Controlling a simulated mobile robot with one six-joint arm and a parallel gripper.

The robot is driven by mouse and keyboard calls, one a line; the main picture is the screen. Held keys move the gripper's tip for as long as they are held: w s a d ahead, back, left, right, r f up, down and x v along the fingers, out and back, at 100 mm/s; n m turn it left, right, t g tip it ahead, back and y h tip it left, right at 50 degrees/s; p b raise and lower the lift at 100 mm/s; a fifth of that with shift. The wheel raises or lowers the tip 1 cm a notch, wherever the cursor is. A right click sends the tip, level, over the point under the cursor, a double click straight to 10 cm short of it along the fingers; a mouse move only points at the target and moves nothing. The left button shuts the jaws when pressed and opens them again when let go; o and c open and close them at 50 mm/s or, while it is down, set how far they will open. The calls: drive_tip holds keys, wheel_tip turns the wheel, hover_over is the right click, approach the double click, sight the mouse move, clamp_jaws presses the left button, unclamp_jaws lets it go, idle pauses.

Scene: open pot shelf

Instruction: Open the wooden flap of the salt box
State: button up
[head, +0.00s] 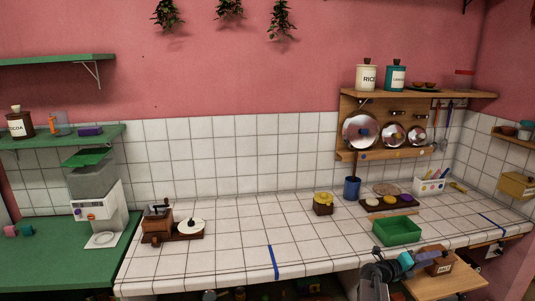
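The salt box (441,267) is a small brown wooden box with a pale label that seems to read SALT. It stands on a light wooden board at the lower right, below the counter's front edge. My gripper (421,256), dark with blue and teal parts, reaches in from the left close to the box's upper left side. I cannot tell whether it touches the box. The flap is too small and partly covered to make out its position. The finger gap is not clear.
The wooden board (462,284) carries the box. A green tray (397,231) sits on the tiled counter just above my arm. A yellowish wooden box (517,186) hangs on the right wall. A blue cup (352,188) stands farther back.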

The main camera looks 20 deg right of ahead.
drive_tip(key=w+a+f+n+t+y+b, duration=0.15)
drive_tip(key=w+a+f, duration=0.25)
drive_tip(key=a+f, duration=0.75)
drive_tip(key=w+a+f+t+y+p, duration=0.1)
drive_tip(key=w+a+f+t+y, duration=0.2)
drive_tip(key=a+f, duration=0.8)
drive_tip(key=s+a+f+m+g+y+b, duration=0.1)
drive_tip(key=s+a+f+m+g+y, duration=0.2)
drive_tip(key=a+f, duration=0.5)
drive_tip(key=s+a+f+m+y, duration=0.1)
drive_tip(key=s+a+f+m, duration=0.25)
drive_tip(key=a+f, duration=0.45)
drive_tip(key=s+a+f+m+g+y, duration=0.2)
drive_tip(key=s+a+m+y, duration=0.2)
drive_tip(key=s+a+m, duration=0.6)
drive_tip(key=s+a+f+m+g+y, duration=0.3)
drive_tip(key=s+a+m+y, duration=0.2)
drive_tip(key=s+a+m, duration=0.5)
drive_tip(key=shift+a+f+m, duration=0.25)
drive_tip(key=shift+a+m, duration=2.6)
drive_tip(key=shift+m, duration=0.05)
drive_tip(key=shift+g, duration=0.25)
